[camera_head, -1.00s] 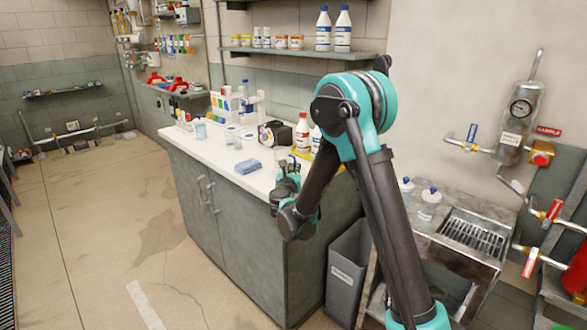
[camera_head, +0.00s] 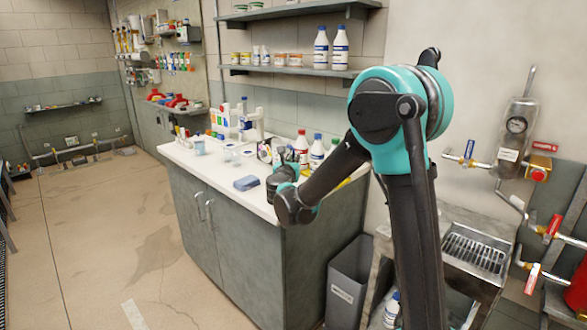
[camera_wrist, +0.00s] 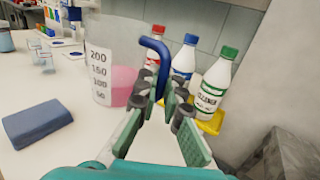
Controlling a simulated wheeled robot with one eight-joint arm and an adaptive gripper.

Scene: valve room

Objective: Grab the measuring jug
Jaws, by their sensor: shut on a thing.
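The measuring jug (camera_wrist: 103,62) is clear, with black volume marks, pink liquid in its lower part and a blue handle (camera_wrist: 155,52). In the wrist view it stands upright in the upper middle, beyond my gripper (camera_wrist: 162,95). The fingers are shut on the blue handle, one on each side.
A blue cloth (camera_wrist: 38,123) lies left of the jug. Red-, blue- and green-capped bottles (camera_wrist: 213,85) stand close to the right, by a yellow tray (camera_wrist: 208,122). Small clear beakers (camera_wrist: 42,58) are at the far left. A grey bin (camera_head: 347,280) stands beside the counter.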

